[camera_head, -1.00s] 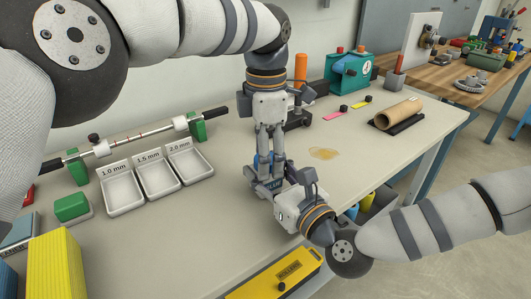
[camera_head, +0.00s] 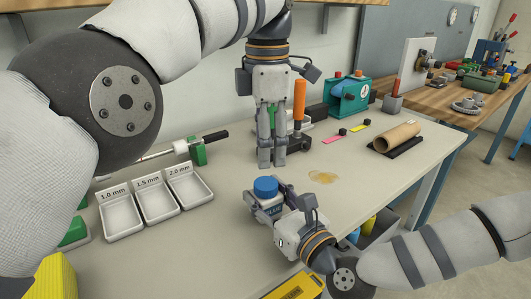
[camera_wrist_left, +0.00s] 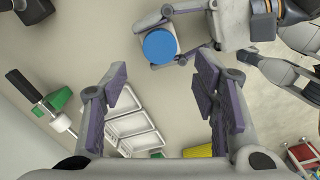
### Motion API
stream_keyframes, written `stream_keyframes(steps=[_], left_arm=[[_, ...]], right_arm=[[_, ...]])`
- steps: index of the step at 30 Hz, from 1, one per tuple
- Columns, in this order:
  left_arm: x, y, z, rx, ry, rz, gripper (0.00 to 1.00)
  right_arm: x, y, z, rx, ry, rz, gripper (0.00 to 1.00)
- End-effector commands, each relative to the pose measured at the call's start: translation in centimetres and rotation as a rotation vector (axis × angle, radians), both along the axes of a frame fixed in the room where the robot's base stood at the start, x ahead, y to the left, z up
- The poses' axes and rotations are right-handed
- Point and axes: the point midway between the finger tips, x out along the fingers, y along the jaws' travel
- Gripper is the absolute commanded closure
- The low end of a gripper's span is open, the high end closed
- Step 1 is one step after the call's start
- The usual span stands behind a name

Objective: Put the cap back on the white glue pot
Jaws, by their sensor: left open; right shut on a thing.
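The blue cap (camera_head: 265,186) sits level on top of the white glue pot (camera_head: 270,210), and I cannot tell if it is fully tightened. The cap also shows from above in the left wrist view (camera_wrist_left: 160,46). My right gripper (camera_head: 263,206) is shut around the pot, which is mostly hidden by its fingers. My left gripper (camera_head: 272,164) is open and empty, fingers pointing down, above and behind the cap and apart from it. Its spread fingers also show in the left wrist view (camera_wrist_left: 163,75).
White trays (camera_head: 156,202) marked by thickness stand at the left. A yellowish spill (camera_head: 322,178) lies right of the left gripper. An orange-handled tool (camera_head: 299,99) stands behind the left gripper. A cardboard tube (camera_head: 397,137) lies at the right. A yellow box (camera_head: 298,288) is at the front.

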Motion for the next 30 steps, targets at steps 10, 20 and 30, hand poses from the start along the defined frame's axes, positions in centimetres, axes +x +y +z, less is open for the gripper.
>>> stream_keyframes(steps=[10, 20, 30], left_arm=[[0.0, 0.1, -0.8, 0.001, 0.003, 0.001, 0.46], [0.1, 0.1, -6.2, 0.0, 0.003, 0.0, 0.46], [0.1, 0.1, -8.1, 0.0, 0.001, 0.001, 0.46]], right_arm=[[0.0, 0.0, 0.0, 0.001, -0.001, 0.0, 1.0], [0.0, 0.0, 0.0, 0.001, -0.001, 0.0, 1.0], [0.0, 0.0, 0.1, 0.001, -0.001, 0.0, 1.0]])
